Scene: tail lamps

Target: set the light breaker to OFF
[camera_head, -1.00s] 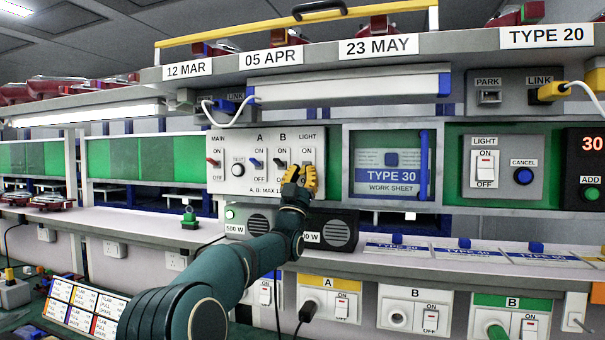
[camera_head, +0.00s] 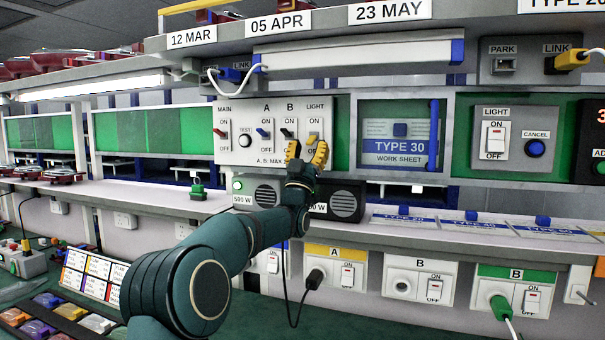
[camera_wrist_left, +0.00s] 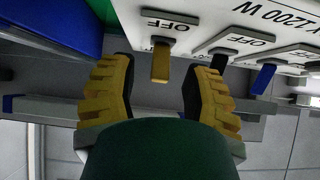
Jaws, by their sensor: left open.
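The white breaker panel (camera_head: 235,152) has levers marked MAIN, A, B and LIGHT. The light breaker (camera_head: 313,138) is the yellow lever at the right end, under an ON label; its OFF label is hidden in the head view. My left gripper (camera_head: 306,154), with yellow ribbed fingers, is open just below this lever. In the left wrist view, upside down, the yellow lever (camera_wrist_left: 160,62) stands ahead of the gap between the open fingers (camera_wrist_left: 158,90), near an OFF label. Nothing is held. I cannot tell exactly how the lever is tilted. My right gripper is not in view.
The black B lever (camera_head: 287,134) and blue A lever (camera_head: 262,133) are close on the left. The TYPE 30 work sheet frame (camera_head: 440,130) is to the right. Heater boxes (camera_head: 346,202) stand below the panel. A separate LIGHT rocker switch (camera_head: 495,137) is further right.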

